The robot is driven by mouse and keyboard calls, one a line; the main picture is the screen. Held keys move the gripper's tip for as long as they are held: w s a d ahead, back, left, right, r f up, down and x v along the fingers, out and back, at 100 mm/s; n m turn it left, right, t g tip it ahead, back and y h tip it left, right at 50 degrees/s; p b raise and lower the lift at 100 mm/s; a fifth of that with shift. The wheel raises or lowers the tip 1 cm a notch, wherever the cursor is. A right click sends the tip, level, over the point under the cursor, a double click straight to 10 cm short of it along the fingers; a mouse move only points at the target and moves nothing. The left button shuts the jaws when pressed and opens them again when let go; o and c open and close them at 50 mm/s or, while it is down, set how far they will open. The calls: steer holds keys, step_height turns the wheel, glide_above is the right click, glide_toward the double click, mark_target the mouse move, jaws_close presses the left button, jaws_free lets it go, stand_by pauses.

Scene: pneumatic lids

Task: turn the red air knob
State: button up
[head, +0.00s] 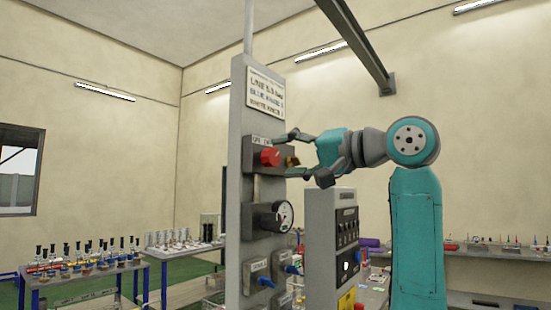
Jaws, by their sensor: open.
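The red air knob (270,157) sits on a dark box (257,143) high on a grey upright panel (239,190). A small brass-coloured part (293,161) is just right of the knob. My gripper (290,154) is at the right side of that box with its fingers apart, one above and one below the brass-coloured part. No finger is seen around the red knob itself. I cannot tell whether the fingers touch the box.
A round gauge (284,215) and blue-handled valves (266,282) are lower on the panel. A grey control cabinet (322,240) stands below my arm. A table with several bottles (90,270) is at left. A shelf (490,253) runs along the right wall.

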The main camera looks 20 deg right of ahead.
mark_target(275, 158)
steer(key=shift+x, duration=1.75)
steer(key=c, duration=1.1)
